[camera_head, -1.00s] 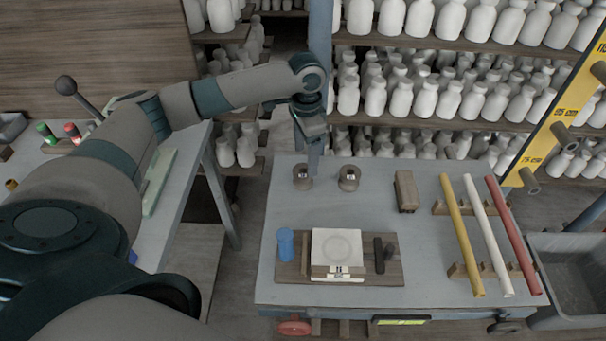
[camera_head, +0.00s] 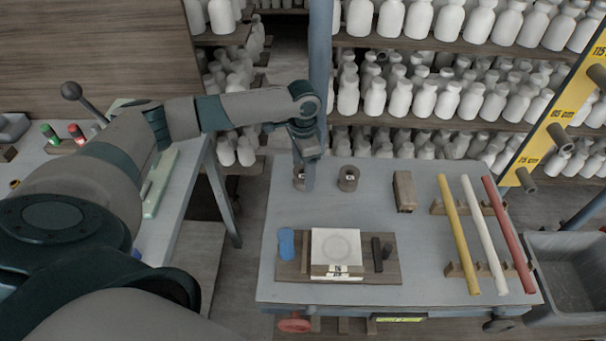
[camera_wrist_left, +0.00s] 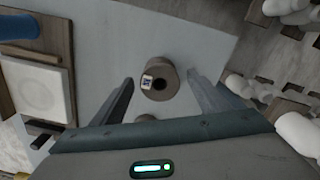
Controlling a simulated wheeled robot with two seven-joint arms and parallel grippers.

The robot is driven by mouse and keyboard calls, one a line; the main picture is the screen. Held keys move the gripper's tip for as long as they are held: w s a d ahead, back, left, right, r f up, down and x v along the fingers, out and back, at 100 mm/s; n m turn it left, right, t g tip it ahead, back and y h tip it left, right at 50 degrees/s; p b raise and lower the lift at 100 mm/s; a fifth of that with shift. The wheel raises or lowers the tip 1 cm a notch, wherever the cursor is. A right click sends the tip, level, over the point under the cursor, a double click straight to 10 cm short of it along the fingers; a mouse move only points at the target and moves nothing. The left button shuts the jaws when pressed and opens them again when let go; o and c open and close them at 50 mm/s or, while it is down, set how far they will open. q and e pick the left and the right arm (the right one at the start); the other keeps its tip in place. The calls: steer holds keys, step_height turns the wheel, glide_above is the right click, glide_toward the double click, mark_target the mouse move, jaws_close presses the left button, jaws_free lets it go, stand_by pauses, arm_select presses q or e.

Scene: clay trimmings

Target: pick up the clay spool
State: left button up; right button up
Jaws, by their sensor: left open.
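My right gripper is not in view.
A board (camera_head: 293,271) in front holds a white slab (camera_head: 336,247), with a blue cylinder (camera_head: 286,243) at its left. A wooden block (camera_head: 404,191) and yellow, white and red rods lie to the right. Shelves of white bottles (camera_head: 425,98) stand behind the table.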

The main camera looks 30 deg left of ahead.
arm_select(q)
steer(key=shift+f, duration=0.45)
steer(key=c, duration=1.3)
steer(key=shift+r, duration=0.15)
